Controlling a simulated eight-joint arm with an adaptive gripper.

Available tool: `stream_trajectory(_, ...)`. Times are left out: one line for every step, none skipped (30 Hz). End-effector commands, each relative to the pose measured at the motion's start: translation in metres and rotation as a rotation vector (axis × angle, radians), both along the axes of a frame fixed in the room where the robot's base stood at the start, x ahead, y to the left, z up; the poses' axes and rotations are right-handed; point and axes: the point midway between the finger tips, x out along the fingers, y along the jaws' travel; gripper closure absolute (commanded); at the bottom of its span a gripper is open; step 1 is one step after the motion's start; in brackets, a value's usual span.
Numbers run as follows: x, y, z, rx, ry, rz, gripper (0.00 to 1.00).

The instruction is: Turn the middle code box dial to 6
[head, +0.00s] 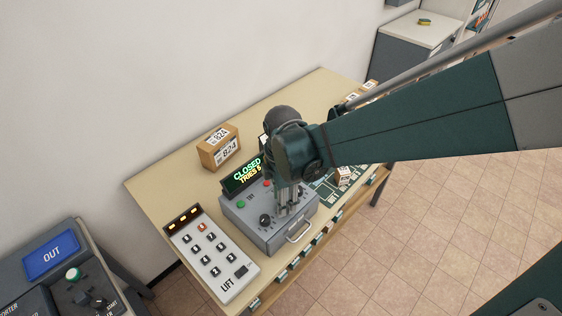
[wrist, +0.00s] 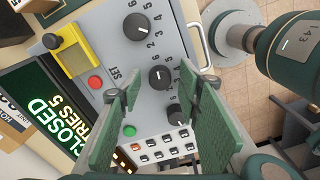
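The grey code box (head: 262,237) stands on the table, its display (head: 242,176) reading CLOSED and TRIES 5. In the wrist view three black dials sit in a row: the middle dial (wrist: 160,77), one above it (wrist: 137,26) and one below it (wrist: 176,114). Numbers ring the dials; the middle dial's exact setting is too small to read surely. My gripper (wrist: 170,90) is open, with its green-padded fingers apart on either side of the row, near the middle dial. Nothing is seen between the fingers except the box face behind. In the head view my gripper (head: 287,208) points down over the box and hides some dials.
A red button (wrist: 95,82) and a green button (wrist: 129,130) are on the box. The LIFT keypad (head: 213,255) lies left of it. A cardboard parcel (head: 219,148) stands behind. A drawer handle (head: 299,232) juts from the box front.

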Motion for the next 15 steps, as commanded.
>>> stream_trajectory(0.000,0.000,0.001,0.000,0.000,0.000,0.66)
stream_trajectory(0.000,0.000,0.002,0.000,0.000,0.000,0.66)
stream_trajectory(0.000,0.000,0.003,0.000,0.000,0.000,0.66)
stream_trajectory(0.000,0.000,0.004,0.000,0.000,0.000,0.66)
stream_trajectory(0.000,0.000,0.005,0.000,0.000,0.000,0.66)
stream_trajectory(0.000,0.000,0.008,0.000,0.000,0.000,0.66)
stream_trajectory(0.000,0.000,0.010,0.000,0.000,0.000,0.66)
stream_trajectory(0.000,0.000,0.012,0.000,0.000,0.000,0.66)
stream_trajectory(0.000,0.000,0.015,0.000,0.000,0.000,0.66)
stream_trajectory(0.000,0.000,0.017,0.000,0.000,0.000,0.66)
stream_trajectory(0.000,0.000,0.020,0.000,0.000,0.000,0.66)
stream_trajectory(0.000,0.000,0.024,0.000,0.000,0.000,0.66)
stream_trajectory(0.000,0.000,0.027,0.000,0.000,0.000,0.66)
stream_trajectory(0.000,0.000,0.030,0.000,0.000,0.000,0.66)
stream_trajectory(0.000,0.000,0.035,0.000,0.000,0.000,0.66)
